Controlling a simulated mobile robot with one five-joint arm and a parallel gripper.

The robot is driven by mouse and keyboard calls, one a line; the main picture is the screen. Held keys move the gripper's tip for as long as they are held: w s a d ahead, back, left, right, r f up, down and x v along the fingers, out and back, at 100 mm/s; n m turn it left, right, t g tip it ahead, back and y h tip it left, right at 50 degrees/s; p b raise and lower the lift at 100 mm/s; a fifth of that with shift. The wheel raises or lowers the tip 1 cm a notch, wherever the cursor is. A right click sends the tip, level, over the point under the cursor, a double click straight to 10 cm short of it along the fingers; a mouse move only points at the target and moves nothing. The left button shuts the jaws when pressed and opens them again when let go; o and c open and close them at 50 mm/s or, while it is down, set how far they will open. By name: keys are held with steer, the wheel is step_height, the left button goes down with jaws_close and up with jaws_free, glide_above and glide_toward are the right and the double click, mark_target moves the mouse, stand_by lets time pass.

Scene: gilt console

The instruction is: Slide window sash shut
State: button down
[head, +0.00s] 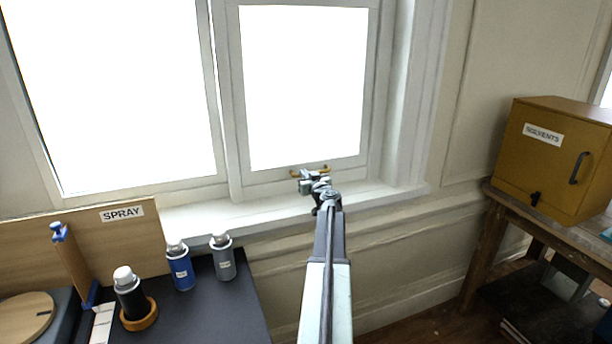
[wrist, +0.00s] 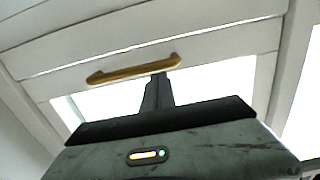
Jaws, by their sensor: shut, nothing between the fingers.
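The window sash (head: 304,172) is the white-framed right pane in the head view. Its bottom rail lies close to the sill, but I cannot tell whether a gap is left. A brass handle (head: 324,169) is fixed on the rail; it also shows in the wrist view (wrist: 134,69). My gripper (head: 311,176) is at the handle, its fingers shut with nothing between them. In the wrist view my gripper (wrist: 157,88) has its fingertips overlapping the right part of the handle. I cannot tell whether they touch it.
The white sill (head: 240,214) runs below the window. A dark bench (head: 215,310) with several spray cans and a SPRAY board (head: 122,215) stands at left. A yellow SOLVENTS cabinet (head: 552,158) sits on a wooden table (head: 560,232) at right. Bare wall lies between.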

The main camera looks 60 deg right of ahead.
steer(key=shift+f, duration=0.1)
step_height(320, 180, up, 5)
steer(key=p, duration=0.5)
steer(key=v, duration=1)
steer(key=shift+s+a+f, duration=0.2)
steer(key=shift+s+f, duration=0.15)
steer(key=shift+f, duration=0.15)
